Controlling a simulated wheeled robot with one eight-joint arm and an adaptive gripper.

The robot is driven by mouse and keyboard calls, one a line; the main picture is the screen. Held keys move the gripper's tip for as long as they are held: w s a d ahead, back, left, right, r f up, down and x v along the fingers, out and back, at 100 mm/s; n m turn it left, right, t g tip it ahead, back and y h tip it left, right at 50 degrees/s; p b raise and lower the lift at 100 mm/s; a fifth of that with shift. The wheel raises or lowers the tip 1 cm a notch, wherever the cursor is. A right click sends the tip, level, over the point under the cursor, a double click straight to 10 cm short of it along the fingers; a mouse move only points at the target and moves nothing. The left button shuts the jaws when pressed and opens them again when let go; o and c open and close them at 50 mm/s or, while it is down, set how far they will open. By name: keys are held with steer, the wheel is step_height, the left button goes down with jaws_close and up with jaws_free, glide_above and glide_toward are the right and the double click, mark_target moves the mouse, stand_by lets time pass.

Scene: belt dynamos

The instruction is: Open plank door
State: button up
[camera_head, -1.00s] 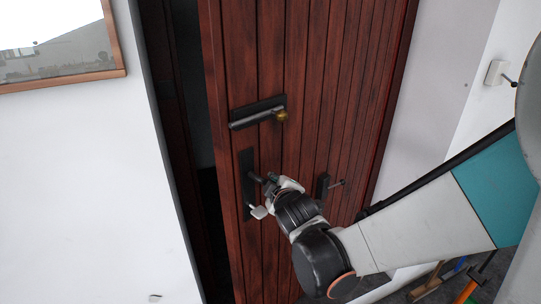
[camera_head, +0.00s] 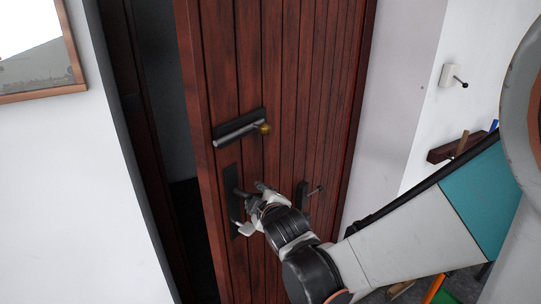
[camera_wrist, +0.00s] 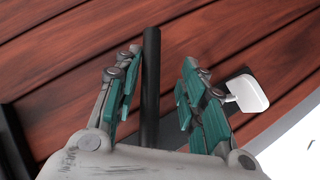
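The reddish-brown plank door (camera_head: 290,90) stands ajar, with a dark gap along its left edge. A dark plate (camera_head: 232,190) on it carries a black bar handle (camera_wrist: 151,85), and a grey bolt with a brass-coloured knob (camera_head: 240,134) sits above. My gripper (camera_head: 250,208) is at the plate. In the wrist view its teal-padded fingers (camera_wrist: 155,90) are apart, one on each side of the bar. The bar is nearer the left finger, with gaps showing. A white tab (camera_wrist: 248,94) lies beyond the right finger.
A smaller dark fitting with a pin (camera_head: 303,195) is on the door right of my gripper. A white wall (camera_head: 70,180) with a framed picture (camera_head: 42,90) is at left. A wall switch (camera_head: 449,75) and tools (camera_head: 433,290) are at right.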

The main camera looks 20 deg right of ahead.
steer(key=shift+s, duration=0.3)
steer(key=v, duration=1.1)
steer(key=shift+s+r, duration=0.2)
stand_by(0.4)
steer(key=s+d+f+m+g+b, duration=0.2)
steer(key=s+f+m+g+b, duration=0.4)
steer(key=s+f+m+b, duration=0.2)
steer(key=s+f+m, duration=0.2)
steer(key=s, duration=0.1)
steer(key=shift+s+f+m+g+y, duration=0.15)
steer(key=shift+f+m+g+y, duration=0.15)
steer(key=shift+y, duration=0.1)
stand_by(0.5)
